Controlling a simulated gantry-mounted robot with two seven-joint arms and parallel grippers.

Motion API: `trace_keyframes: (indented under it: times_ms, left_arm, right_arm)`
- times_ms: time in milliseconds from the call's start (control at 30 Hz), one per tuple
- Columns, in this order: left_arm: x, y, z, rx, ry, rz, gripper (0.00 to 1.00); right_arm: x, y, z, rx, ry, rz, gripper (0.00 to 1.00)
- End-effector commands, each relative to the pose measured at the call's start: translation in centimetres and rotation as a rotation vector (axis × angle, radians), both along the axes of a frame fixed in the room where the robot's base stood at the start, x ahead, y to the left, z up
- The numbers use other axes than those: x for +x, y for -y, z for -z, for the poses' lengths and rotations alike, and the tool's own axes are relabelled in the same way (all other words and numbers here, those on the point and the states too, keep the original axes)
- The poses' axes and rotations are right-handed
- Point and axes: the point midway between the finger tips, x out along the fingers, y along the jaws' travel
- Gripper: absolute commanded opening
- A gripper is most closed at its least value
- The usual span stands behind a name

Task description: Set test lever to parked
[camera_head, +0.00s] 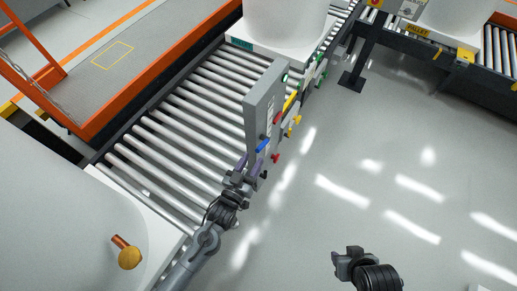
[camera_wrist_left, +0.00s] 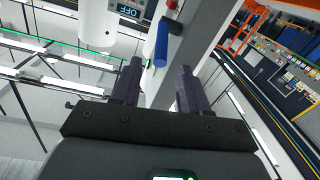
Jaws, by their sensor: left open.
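A grey control panel (camera_head: 262,108) stands upright beside the roller conveyor. A blue lever handle (camera_head: 262,145) sticks out near its lower end; it also shows in the left wrist view (camera_wrist_left: 162,43), just beyond my fingertips. I cannot read which handle is the test lever. My left gripper (camera_head: 251,165) is open just below the blue handle. In the left wrist view its two dark fingers (camera_wrist_left: 157,76) are spread apart, with the grey panel or post behind the gap and nothing visibly gripped. My right gripper (camera_head: 348,262) is low in the head view, away from the panel; its jaws are unclear.
Red knobs (camera_head: 277,117) and yellow and green parts line the panel's side. Conveyor rollers (camera_head: 185,125) lie left of it, with a white tank (camera_head: 285,22) behind. A white tank with a yellow-capped stub (camera_head: 129,257) is near left. The floor (camera_head: 380,180) at right is clear.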

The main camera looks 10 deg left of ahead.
Motion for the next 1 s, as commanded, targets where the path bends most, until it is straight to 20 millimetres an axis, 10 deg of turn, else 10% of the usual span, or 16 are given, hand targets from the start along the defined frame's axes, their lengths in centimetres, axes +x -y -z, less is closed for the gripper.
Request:
trace_keyframes:
  times_ms: [333, 800, 1000]
  left_arm:
    - [4.5, 1.4, 0.0, 0.001, 0.000, 0.000, 0.44]
    - [5.4, 1.8, 0.0, 0.000, -0.001, 0.000, 0.44]
    - [5.4, 1.7, 0.0, 0.000, -0.001, 0.000, 0.15]
  right_arm:
    - [0.0, -0.2, 0.2, 0.009, 0.000, 0.004, 0.43]
    - [0.0, -0.2, 0.3, 0.007, -0.001, 0.004, 0.43]
    - [0.0, 0.0, 0.3, 0.001, -0.001, 0.000, 0.43]
